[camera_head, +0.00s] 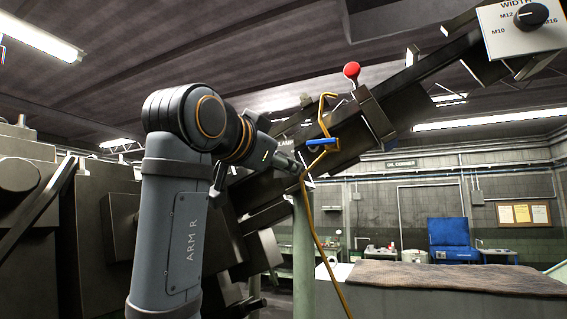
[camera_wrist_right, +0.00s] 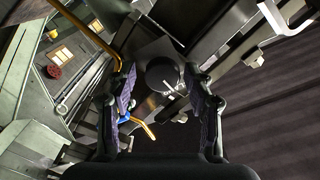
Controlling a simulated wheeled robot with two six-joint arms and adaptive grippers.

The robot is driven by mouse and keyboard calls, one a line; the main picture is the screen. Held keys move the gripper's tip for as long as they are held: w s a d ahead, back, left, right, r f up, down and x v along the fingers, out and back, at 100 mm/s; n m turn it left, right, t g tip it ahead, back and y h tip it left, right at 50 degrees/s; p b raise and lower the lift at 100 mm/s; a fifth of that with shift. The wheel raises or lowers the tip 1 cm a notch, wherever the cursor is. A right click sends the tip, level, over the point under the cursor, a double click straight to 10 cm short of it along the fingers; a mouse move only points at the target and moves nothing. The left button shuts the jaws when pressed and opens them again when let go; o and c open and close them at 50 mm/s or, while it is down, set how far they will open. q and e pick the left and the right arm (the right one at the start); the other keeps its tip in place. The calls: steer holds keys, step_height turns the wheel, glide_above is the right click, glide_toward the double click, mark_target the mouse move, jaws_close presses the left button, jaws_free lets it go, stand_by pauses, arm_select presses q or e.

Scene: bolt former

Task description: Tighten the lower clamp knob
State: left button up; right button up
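A round black knob (camera_wrist_right: 161,74) with a white pointer line sits on a dark plate in the right wrist view, between the fingertips of my right gripper (camera_wrist_right: 160,80). The fingers stand apart on both sides of the knob; whether they touch it I cannot tell. In the head view my right gripper (camera_head: 287,160) is at the slanted dark rail (camera_head: 400,95), beside a partly hidden label ending in "LAMP". The knob is hidden there behind my arm and gripper. My left gripper is not in view.
A yellow pipe (camera_head: 312,215) with a blue handle (camera_head: 322,141) runs just right of my right gripper. A red ball lever (camera_head: 351,70) stands on the rail. A white WIDTH dial panel (camera_head: 522,28) is at upper right. A covered bench (camera_head: 450,280) stands lower right.

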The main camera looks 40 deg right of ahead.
steer(key=shift+w+a, duration=0.1)
steer(key=shift+a, duration=0.05)
steer(key=c, duration=0.5)
jaws_close()
steer(key=n+b, duration=0.1)
steer(key=n, duration=0.6)
steer(key=shift+n, duration=0.4)
steer(key=o, duration=0.9)
jaws_free()
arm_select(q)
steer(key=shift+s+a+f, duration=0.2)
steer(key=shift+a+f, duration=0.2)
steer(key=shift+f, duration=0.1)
